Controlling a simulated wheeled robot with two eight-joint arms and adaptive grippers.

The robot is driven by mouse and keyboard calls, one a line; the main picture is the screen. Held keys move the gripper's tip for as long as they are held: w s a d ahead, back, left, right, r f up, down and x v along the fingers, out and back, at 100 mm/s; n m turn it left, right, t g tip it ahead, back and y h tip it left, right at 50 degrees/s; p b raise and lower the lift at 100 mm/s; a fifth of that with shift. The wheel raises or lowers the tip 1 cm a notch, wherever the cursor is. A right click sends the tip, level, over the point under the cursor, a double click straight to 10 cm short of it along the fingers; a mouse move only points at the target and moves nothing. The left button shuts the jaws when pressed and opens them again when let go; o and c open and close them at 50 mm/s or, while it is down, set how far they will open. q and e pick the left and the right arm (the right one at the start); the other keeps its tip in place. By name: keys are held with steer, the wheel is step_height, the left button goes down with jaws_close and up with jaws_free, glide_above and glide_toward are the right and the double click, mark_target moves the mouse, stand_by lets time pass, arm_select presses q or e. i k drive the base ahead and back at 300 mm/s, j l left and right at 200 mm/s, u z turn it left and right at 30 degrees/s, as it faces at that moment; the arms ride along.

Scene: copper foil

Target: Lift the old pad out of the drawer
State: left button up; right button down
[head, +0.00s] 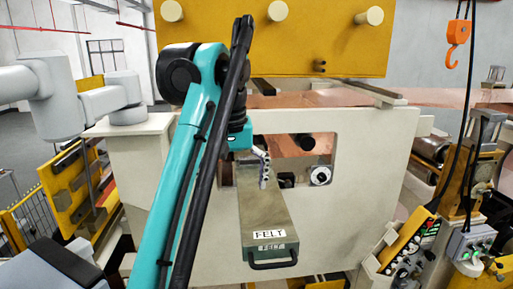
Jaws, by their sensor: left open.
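The drawer (273,262), labelled FELT and with a dark handle at its front, stands pulled out from the beige machine panel. A flat grey-brown surface (262,208) shows along its top and looks like the old pad. I cannot make out its edges or thickness. My left gripper (264,183) is over the rear part of the drawer, near the panel opening, pointing down. It is open, with nothing seen between its fingers. I cannot tell whether its tips touch the pad. My teal left arm hides part of the panel to the left. My right gripper is not in view.
The beige panel (365,220) has a window just behind my gripper, with a round fitting (320,174) in it. A yellow plate (330,45) overhangs above. An orange hook (457,32) hangs at upper right. Control boxes (470,245) stand at lower right.

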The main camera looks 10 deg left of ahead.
mark_target(245, 160)
steer(key=i, duration=0.95)
